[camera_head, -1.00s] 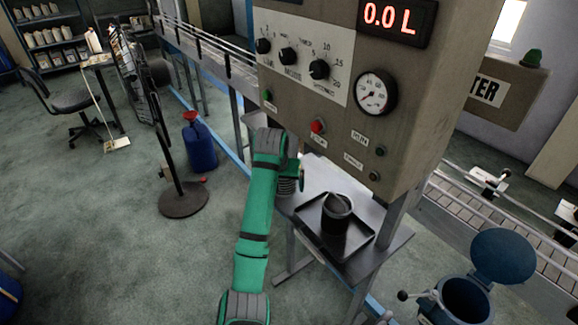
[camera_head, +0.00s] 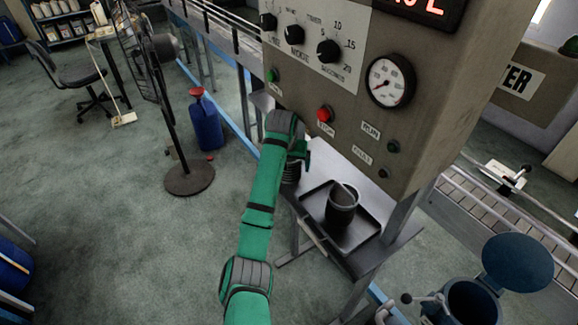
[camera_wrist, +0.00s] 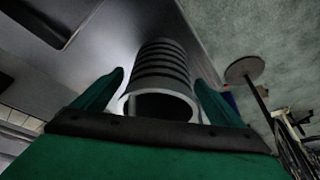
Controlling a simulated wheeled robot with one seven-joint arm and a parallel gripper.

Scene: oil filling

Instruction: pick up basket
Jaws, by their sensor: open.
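A ribbed, hollow grey cylinder, which looks like the basket (camera_wrist: 161,62), stands between the two green fingers of my gripper (camera_wrist: 159,78) in the wrist view, its open round end toward me. The fingers are spread on either side of it, and I cannot tell whether either touches it. In the head view my gripper (camera_head: 303,157) is at the left edge of the metal stand under the filling machine. The basket (camera_head: 290,174) is partly hidden there by my gripper.
A black tray (camera_head: 366,247) with a dark cup (camera_head: 342,204) sits on the stand right of my gripper. The machine panel (camera_head: 345,110) overhangs close above. A blue container (camera_head: 206,128) and a fan on a round base (camera_head: 189,178) stand left. Floor between is clear.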

